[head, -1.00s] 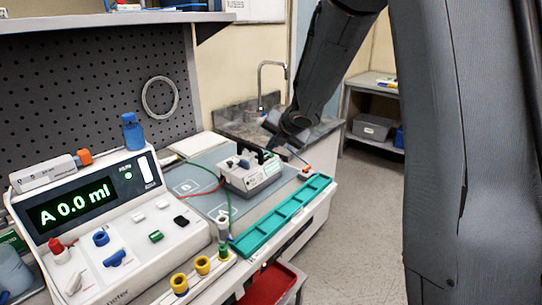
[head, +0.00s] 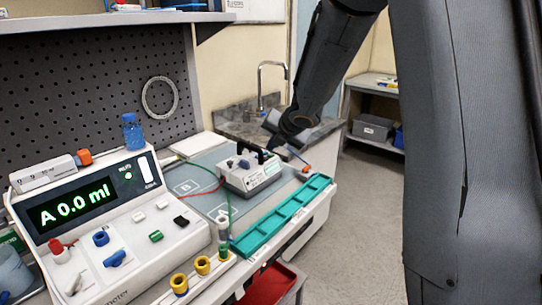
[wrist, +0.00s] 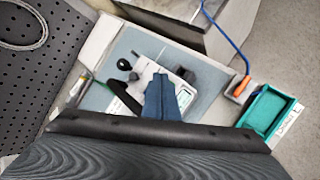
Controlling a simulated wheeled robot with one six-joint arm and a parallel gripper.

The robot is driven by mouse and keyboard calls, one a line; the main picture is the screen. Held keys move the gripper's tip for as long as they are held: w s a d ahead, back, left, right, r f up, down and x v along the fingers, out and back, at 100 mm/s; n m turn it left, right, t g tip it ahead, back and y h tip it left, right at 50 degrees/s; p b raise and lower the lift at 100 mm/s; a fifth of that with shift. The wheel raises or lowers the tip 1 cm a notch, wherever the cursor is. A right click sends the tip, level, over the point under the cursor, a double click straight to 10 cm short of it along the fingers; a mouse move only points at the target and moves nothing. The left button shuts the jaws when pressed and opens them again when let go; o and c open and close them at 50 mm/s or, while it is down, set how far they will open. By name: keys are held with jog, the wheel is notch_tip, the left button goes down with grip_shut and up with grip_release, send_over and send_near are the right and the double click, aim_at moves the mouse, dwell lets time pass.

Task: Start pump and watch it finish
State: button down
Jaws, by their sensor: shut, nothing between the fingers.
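The pump, a small pale box (head: 250,174) with knobs on top and a green-lit label or screen, stands on the blue-grey mat (head: 187,187). It also shows in the wrist view (wrist: 184,76), where a black knob and a lever are visible. The large white meter (head: 110,225) at left reads "A 0.0 ml" on its green display. A red and a green line run by the pump. My gripper (head: 262,152) is shut and empty at the pump's top rear edge. In the wrist view its blue fingers (wrist: 163,97) cover part of the pump. Whether they touch it cannot be told.
A teal divided tray (head: 283,222) lies along the front edge, right of the pump. A blue bottle (head: 133,132) stands behind the meter. Yellow-ringed holders (head: 203,266) and a red bin (head: 270,285) are in front. A sink tap (head: 262,80) is behind.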

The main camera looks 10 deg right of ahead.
aim_at(273, 158)
jog(key=shift+f, duration=0.1)
dwell(0.3)
jog(key=shift+f+b, duration=0.35)
jog(key=shift+b, duration=0.15)
jog(key=shift+f+b, duration=0.45)
jog(key=shift+b, duration=0.1)
dwell(0.6)
dwell(0.4)
jog(key=shift+r+p, duration=0.9)
jog(key=shift+p, duration=0.1)
jog(key=shift+r, duration=0.1)
notch_tip(273, 158, up, 5)
jog(key=p, duration=0.5)
